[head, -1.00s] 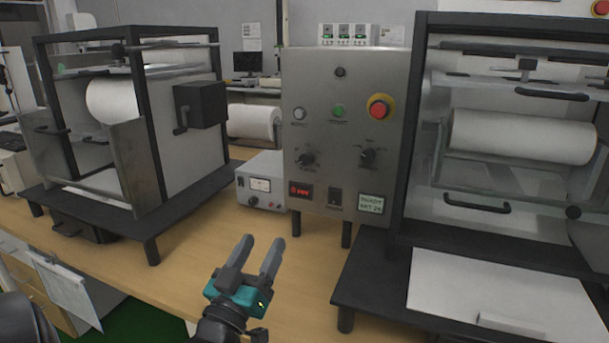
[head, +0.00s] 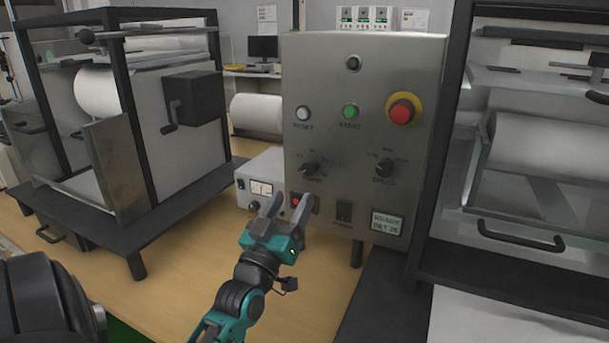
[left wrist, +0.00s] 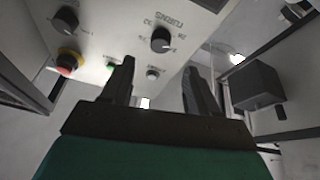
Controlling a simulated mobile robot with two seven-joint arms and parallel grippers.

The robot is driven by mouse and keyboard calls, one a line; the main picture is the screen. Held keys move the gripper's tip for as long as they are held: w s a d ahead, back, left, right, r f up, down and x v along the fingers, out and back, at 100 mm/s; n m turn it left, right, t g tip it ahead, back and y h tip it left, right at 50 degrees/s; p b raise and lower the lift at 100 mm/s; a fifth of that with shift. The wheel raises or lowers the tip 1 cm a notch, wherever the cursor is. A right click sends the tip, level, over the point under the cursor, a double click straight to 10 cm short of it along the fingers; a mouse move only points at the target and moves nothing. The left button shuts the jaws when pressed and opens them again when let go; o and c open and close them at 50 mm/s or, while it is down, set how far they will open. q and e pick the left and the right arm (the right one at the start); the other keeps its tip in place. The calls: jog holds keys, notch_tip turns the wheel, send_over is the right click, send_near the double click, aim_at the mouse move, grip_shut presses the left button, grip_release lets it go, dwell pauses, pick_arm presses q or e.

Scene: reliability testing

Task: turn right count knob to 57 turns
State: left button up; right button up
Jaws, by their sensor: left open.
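A grey control panel (head: 330,95) stands upright on the bench with two black knobs. The left knob (head: 310,169) has a dial scale; in the left wrist view this knob (left wrist: 161,40) has a label that looks like "TURNS", upside down. The right knob (head: 386,167) has a label that looks like "SPEED". A small screen (head: 387,223) seems to read "READY SET 26". My left gripper (head: 291,198) is open and empty, in front of and below the left knob, apart from it. Its fingers also show in the left wrist view (left wrist: 159,67). My right gripper is out of view.
The panel also has a red stop button (head: 401,111), a green button (head: 350,112), a white button (head: 303,114) and a rocker switch (head: 344,212). A white box (head: 262,180) stands left of it. Framed roller machines flank it, left (head: 160,120) and right (head: 540,215).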

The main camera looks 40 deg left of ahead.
aim_at(307, 170)
pick_arm(q)
jog(key=x, duration=0.7)
jog(key=shift+w+a, duration=0.1)
jog(key=shift+w, duration=0.15)
jog(key=c, duration=1)
